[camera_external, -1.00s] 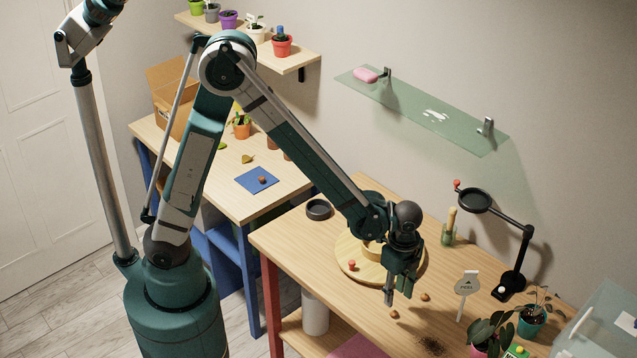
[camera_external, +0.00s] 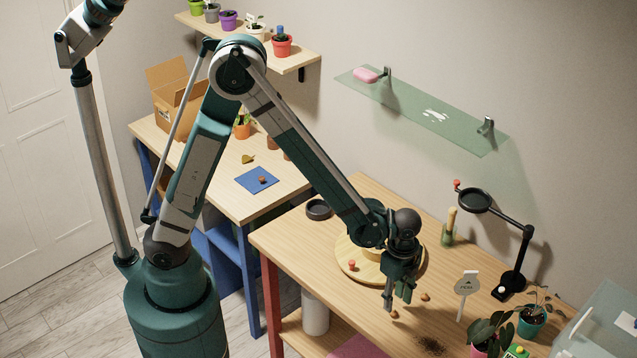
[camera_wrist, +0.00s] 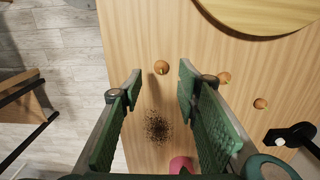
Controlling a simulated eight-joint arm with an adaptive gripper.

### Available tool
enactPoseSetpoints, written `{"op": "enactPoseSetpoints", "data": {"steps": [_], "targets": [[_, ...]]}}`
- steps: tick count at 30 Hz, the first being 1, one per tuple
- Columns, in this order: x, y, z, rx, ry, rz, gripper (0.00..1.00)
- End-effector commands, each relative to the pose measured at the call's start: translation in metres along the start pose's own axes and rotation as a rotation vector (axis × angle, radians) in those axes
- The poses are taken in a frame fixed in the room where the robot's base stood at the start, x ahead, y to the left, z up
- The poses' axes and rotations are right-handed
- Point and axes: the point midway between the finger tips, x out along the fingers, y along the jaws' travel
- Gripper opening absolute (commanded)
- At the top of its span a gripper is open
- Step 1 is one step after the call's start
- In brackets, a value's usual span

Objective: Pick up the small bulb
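Several small brown round bulbs lie on the wooden table. In the wrist view one bulb (camera_wrist: 161,67) lies ahead of and between my fingertips, a second bulb (camera_wrist: 224,78) is just right of the right finger, and a third (camera_wrist: 260,103) is farther right. They look close in size. In the external view one bulb (camera_external: 394,314) is just below my fingertips and another (camera_external: 425,297) is to their right. My gripper (camera_external: 398,299) points down above the table, open and empty. Its green-padded fingers (camera_wrist: 160,82) stand apart in the wrist view, touching no bulb.
A round wooden board (camera_external: 350,277) with a red-topped piece (camera_external: 352,265) is behind my gripper. Another brown round thing lies on a blue mat (camera_external: 257,187).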

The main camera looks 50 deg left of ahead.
Motion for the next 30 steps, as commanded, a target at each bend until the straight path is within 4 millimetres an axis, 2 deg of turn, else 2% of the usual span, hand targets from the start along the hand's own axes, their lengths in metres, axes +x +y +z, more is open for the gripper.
{"op": "enactPoseSetpoints", "data": {"steps": [8, 21, 30], "targets": [[0.008, -0.001, 0.000, 0.000, 0.000, 0.000, 0.33], [0.045, -0.002, -0.001, 0.000, 0.000, 0.000, 0.33], [0.052, -0.002, 0.000, 0.000, 0.000, 0.000, 0.33]]}}
